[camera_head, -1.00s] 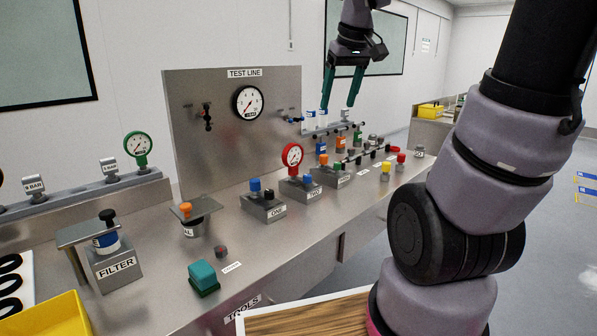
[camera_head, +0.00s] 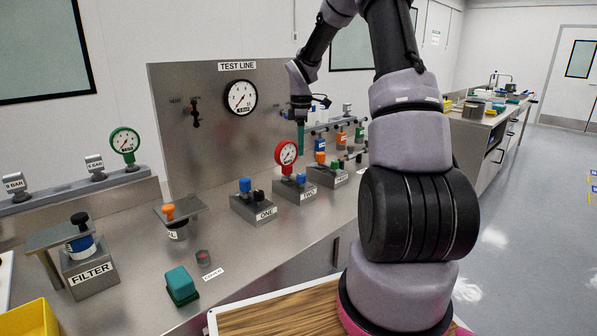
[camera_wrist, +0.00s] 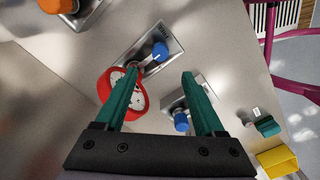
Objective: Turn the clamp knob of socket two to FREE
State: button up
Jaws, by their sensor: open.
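The socket block labelled TWO (camera_head: 307,196) stands on the steel bench, with a red-rimmed gauge (camera_head: 286,153) at its rear. In the wrist view this block (camera_wrist: 145,42) carries a blue clamp knob (camera_wrist: 160,50), and the red gauge (camera_wrist: 113,82) is beside it, partly behind a finger. No FREE marking is readable. My gripper (camera_head: 300,150) points down above and behind the block. Its two teal fingers are open and empty in the wrist view (camera_wrist: 160,74). The blue knob appears just beyond the fingertips, between their lines; they seem apart from it.
Block ONE (camera_head: 266,214), with a blue-capped piece (camera_head: 245,184) and black knob (camera_head: 258,195), stands to the left. Block THREE (camera_head: 342,180), with an orange piece (camera_head: 320,158), is to the right. The upright test panel (camera_head: 195,85) rises behind. Bare bench lies in front.

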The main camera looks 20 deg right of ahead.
aim_at(301, 175)
notch_tip(301, 175, down, 10)
jog(key=shift+r, duration=0.1)
dwell(0.4)
grip_shut()
